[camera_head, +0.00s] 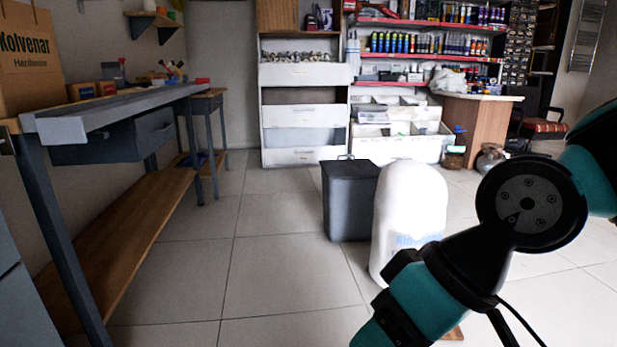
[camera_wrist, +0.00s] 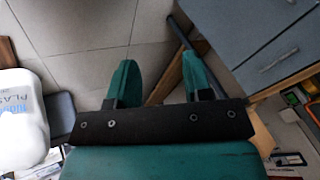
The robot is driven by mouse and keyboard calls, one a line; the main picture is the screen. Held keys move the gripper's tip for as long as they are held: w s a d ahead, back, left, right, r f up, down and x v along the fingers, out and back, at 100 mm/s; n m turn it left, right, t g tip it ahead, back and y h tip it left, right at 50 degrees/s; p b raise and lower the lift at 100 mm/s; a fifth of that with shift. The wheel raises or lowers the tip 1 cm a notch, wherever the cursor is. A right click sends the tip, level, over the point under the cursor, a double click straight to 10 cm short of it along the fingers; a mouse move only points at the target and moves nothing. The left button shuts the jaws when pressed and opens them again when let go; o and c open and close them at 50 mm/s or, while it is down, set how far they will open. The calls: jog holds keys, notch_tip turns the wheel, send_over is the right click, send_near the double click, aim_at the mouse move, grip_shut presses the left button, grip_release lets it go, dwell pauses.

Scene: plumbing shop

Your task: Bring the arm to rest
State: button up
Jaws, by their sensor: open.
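My arm shows at the right of the head view, teal and black, bent with its lower link running down past the bottom edge. My gripper (camera_wrist: 158,82) shows in the wrist view, with two teal fingers held wide apart. Nothing is between the fingers; only grey floor tiles and a strip of brown wood show past them. The gripper itself is out of sight in the head view.
A white rounded container (camera_head: 408,215) stands close behind my arm, beside a dark bin (camera_head: 349,200). A workbench (camera_head: 110,110) with a cardboard box (camera_head: 30,60) runs along the left. Shelves (camera_head: 425,25) and white drawers (camera_head: 303,110) stand at the back. Floor between is clear.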

jog(key=s+d+r+h+p, duration=0.2)
jog(key=s+d+r, duration=0.15)
jog(key=d, duration=0.35)
notch_tip(320, 180, up, 38)
jog(key=p, duration=3.8)
jog(key=shift+d+f+m, duration=0.2)
jog(key=shift+d+m, duration=0.1)
jog(key=shift+d, duration=0.1)
